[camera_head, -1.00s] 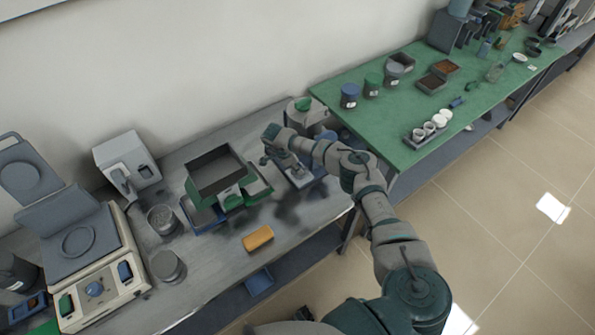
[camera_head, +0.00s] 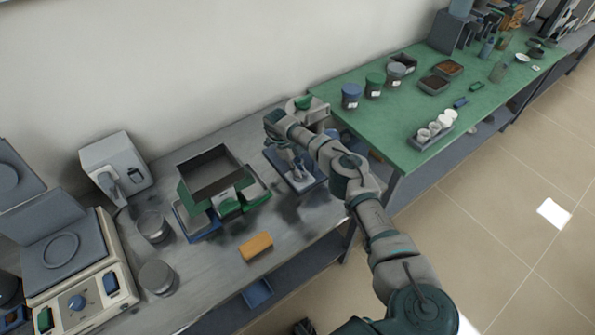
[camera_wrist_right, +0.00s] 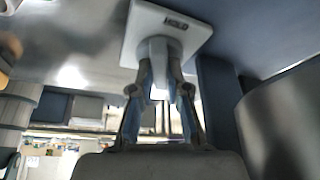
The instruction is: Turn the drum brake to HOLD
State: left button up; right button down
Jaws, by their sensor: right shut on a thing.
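The drum brake shows in the right wrist view as a pale plate (camera_wrist_right: 140,35) marked HOLD, with a pale lever (camera_wrist_right: 158,52) standing out from it. My right gripper (camera_wrist_right: 160,90) is shut on the lever, one finger on each side. In the head view my right gripper (camera_head: 297,168) is low over the blue and grey device (camera_head: 312,184) at the right end of the grey bench. The wrist partly hides the device there, and the HOLD mark is too small to read in that view. My left gripper is not in view.
Left of the device, an open dark box (camera_head: 217,172) stands over green and blue trays. An orange block (camera_head: 256,246) lies near the bench's front edge. A green-topped bench (camera_head: 400,125) with jars and trays adjoins on the right. The grey bench between has some free room.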

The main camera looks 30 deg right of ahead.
dwell(0.3)
jog(key=c, duration=1.1)
grip_release()
jog(key=shift+d+f, duration=0.1)
jog(key=shift+c, duration=0.2)
notch_tip(320, 180, up, 10)
jog(key=shift+w, duration=0.15)
